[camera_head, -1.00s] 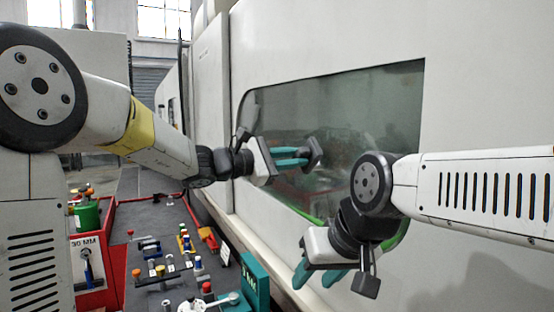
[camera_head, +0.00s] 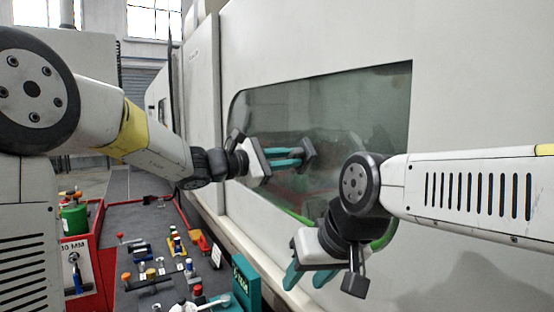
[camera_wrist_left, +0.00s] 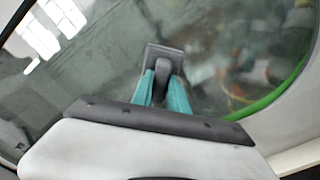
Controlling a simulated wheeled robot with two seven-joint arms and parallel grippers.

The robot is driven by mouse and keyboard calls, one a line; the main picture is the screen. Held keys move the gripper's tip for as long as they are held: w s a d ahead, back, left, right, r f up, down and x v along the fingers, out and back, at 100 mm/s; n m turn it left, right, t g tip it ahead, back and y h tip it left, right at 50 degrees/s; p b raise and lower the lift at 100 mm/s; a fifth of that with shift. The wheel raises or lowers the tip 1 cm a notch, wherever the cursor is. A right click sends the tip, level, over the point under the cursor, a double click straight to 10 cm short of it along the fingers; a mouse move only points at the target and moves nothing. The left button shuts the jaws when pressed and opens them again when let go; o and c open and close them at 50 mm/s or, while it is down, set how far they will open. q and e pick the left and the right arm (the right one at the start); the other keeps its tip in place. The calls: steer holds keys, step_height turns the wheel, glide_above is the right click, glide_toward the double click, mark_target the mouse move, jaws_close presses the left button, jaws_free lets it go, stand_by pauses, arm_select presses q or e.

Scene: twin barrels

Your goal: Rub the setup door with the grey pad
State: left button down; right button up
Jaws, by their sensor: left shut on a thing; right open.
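The setup door (camera_head: 350,95) is a large dark window in the pale machine wall, reflecting the room. It fills the left wrist view (camera_wrist_left: 230,50). My left gripper (camera_head: 286,158) reaches toward the window with its teal fingers shut on the grey pad (camera_head: 308,154). The pad also shows at the fingertips in the left wrist view (camera_wrist_left: 163,58). It is at or very near the glass; I cannot tell whether it touches. My right gripper (camera_head: 306,278) is open and empty, pointing down in front of the window's lower edge.
A dark bench top with red edges (camera_head: 140,215) holds several small coloured parts. A green canister (camera_head: 75,220) stands at its left. A teal block (camera_head: 246,284) is near its right front. The pale machine wall (camera_head: 480,80) spans the right side.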

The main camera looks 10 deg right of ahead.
mark_target(300, 145)
arm_select(q)
steer(key=shift+x, duration=0.8)
